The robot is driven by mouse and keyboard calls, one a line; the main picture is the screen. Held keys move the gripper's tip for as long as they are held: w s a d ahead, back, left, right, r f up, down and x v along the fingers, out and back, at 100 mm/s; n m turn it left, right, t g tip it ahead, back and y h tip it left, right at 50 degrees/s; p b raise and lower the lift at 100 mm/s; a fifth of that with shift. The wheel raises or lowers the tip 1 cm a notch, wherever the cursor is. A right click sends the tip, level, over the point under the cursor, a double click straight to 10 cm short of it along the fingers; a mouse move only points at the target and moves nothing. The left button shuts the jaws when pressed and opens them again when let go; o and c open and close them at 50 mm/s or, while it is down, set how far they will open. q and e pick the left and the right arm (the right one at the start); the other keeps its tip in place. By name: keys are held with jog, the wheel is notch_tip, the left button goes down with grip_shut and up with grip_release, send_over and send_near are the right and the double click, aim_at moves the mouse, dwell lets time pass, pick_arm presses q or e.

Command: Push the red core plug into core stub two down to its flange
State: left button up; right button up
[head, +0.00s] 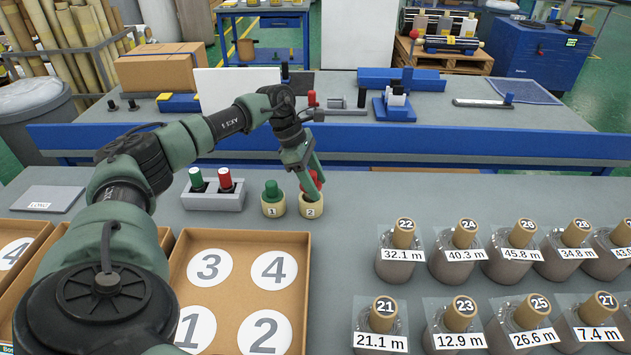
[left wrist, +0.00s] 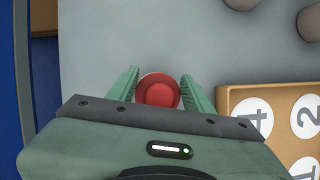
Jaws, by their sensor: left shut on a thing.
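Core stub two (head: 311,208), a short tan cardboard ring marked 2, stands on the grey table. My left gripper (head: 313,187) points down at it and is shut on the red core plug (head: 318,178). In the left wrist view, the plug's round red top (left wrist: 158,91) sits between the two green fingers (left wrist: 159,92). A thin tan rim shows at the plug's upper edge. The plug is at the stub's mouth; the fingers hide how deep it sits. My right gripper is not in view.
Core stub one (head: 273,208), holding a green plug (head: 272,189), stands close on the left. A grey holder (head: 214,199) with a green-topped and a red-topped piece is farther left. A numbered cardboard tray (head: 240,238) lies in front; several wrapped rolls (head: 455,262) stand right.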

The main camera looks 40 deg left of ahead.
pick_arm(q)
jog(key=shift+f+b, duration=0.7)
jog(key=shift+f, duration=0.4)
jog(key=o, duration=1.4)
jog(key=v, duration=0.7)
jog(key=shift+a+r+b, duration=0.2)
jog(key=shift+r+b, duration=0.1)
jog(key=shift+b, duration=0.05)
